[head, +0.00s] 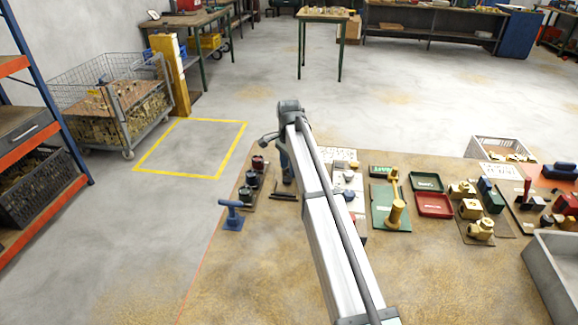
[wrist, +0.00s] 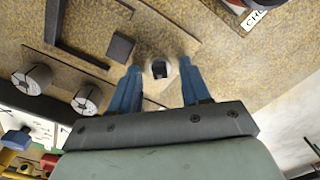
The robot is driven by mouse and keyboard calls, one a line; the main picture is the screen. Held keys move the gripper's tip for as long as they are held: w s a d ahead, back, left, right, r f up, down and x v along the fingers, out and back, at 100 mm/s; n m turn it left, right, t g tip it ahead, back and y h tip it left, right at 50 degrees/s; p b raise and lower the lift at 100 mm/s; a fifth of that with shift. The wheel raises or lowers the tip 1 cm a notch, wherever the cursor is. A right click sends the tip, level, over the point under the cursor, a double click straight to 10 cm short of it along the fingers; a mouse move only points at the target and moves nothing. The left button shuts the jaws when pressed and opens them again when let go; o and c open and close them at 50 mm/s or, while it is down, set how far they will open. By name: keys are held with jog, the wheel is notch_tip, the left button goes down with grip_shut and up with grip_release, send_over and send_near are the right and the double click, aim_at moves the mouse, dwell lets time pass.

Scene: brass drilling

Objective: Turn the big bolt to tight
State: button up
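My gripper has two blue fingers, seen in the wrist view (wrist: 161,85) and partly hidden behind my arm in the head view (head: 286,172). They stand apart. A small pale round piece with a dark centre (wrist: 160,70) shows between the fingertips, with a narrow gap on each side. It looks like a bolt head, but I cannot tell for sure that it is the big bolt. Two pale round-topped cylinders, one (wrist: 32,80) and another (wrist: 87,98), stand to its left in the wrist view. No wrench is seen in the fingers.
Black bars (head: 284,194) and a blue T-shaped piece (head: 233,214) are nearby. The worktop's front left is bare.

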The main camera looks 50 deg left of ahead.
jog(key=shift+o, duration=0.4)
jog(key=shift+r, duration=0.1)
notch_tip(320, 180, up, 14)
dwell(0.4)
jog(key=shift+d+f, duration=0.1)
jog(key=shift+f, duration=0.1)
notch_tip(320, 180, down, 14)
jog(key=n, duration=1.8)
jog(key=shift+r, duration=0.1)
grip_shut()
dwell(0.5)
